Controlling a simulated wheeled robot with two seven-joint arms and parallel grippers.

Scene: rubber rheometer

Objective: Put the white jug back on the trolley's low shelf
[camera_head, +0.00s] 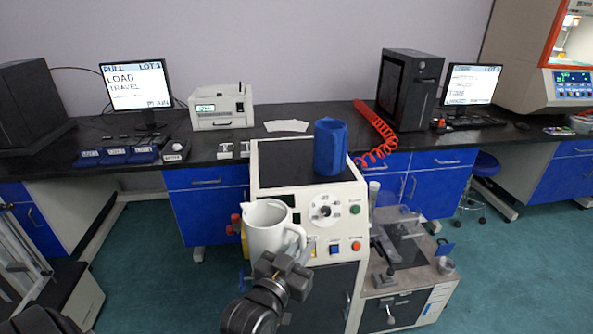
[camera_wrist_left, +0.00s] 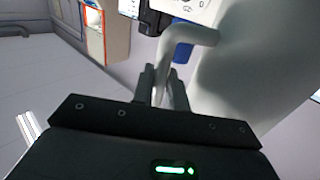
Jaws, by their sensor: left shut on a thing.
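The white jug (camera_head: 266,228) is held up, roughly upright, in front of the cream machine in the head view. Its handle (camera_head: 296,237) points right. My left gripper (camera_head: 297,256) is shut on the handle. In the left wrist view the jug (camera_wrist_left: 255,60) fills the right side, and the fingers (camera_wrist_left: 158,82) are closed around the lower part of its handle (camera_wrist_left: 178,45). My right gripper is not in view. I cannot make out the trolley's low shelf for certain.
The cream machine (camera_head: 345,250) stands behind the jug, with a blue cylinder (camera_head: 330,147) on top. A low cabinet with a clear cover (camera_head: 405,225) stands to its right. A metal-framed unit (camera_head: 22,255) is at left. Green floor (camera_head: 150,270) is clear between it and the machine.

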